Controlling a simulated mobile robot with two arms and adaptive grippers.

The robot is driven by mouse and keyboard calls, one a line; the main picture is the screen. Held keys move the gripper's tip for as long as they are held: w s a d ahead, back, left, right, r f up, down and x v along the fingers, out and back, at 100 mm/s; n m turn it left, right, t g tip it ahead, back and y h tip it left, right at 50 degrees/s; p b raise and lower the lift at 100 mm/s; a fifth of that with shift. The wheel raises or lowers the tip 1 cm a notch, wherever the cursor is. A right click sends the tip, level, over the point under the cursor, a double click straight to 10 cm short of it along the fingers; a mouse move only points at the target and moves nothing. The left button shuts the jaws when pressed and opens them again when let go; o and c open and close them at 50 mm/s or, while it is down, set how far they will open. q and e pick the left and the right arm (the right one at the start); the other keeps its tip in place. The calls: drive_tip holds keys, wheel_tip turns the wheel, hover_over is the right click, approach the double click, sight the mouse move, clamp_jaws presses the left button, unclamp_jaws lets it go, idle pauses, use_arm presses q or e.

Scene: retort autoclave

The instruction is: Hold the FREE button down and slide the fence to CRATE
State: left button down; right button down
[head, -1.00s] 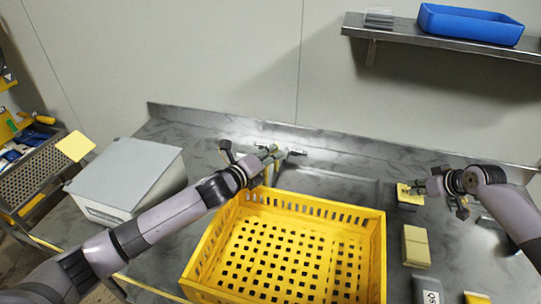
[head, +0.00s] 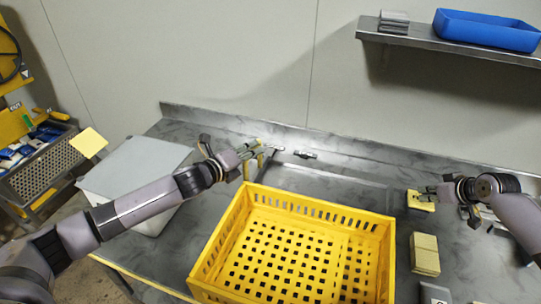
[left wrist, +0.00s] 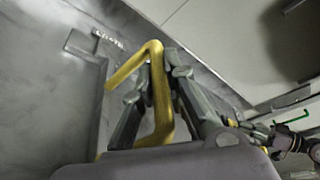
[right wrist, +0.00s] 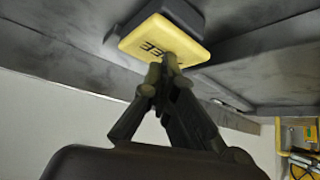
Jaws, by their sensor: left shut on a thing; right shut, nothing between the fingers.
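My left gripper (head: 258,150) is at the back of the bench, behind the crate's left rear corner. In the left wrist view the gripper (left wrist: 150,85) is shut on a bent yellow bar (left wrist: 160,105), seemingly the fence's handle. The fence itself is mostly hidden. My right gripper (head: 428,193) is shut and empty at the yellow FREE button (head: 416,204) on its dark base. In the right wrist view its fingertips (right wrist: 163,66) meet the button's face (right wrist: 155,38), where part of the lettering shows; I cannot tell how far it is pressed.
A yellow perforated crate (head: 300,200) stands in front of the left gripper. A tan block (head: 424,254) lies in front of the button. A shelf (head: 430,38) with a blue tray (head: 487,30) hangs at upper right.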

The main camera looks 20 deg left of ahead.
drive_tip(key=shift+s+f, duration=0.1)
drive_tip(key=shift+f, duration=0.1)
use_arm(q)
drive_tip(key=shift+a, duration=0.65)
drive_tip(key=c, duration=1.6)
unclamp_jaws()
drive_tip(key=v, duration=1.2)
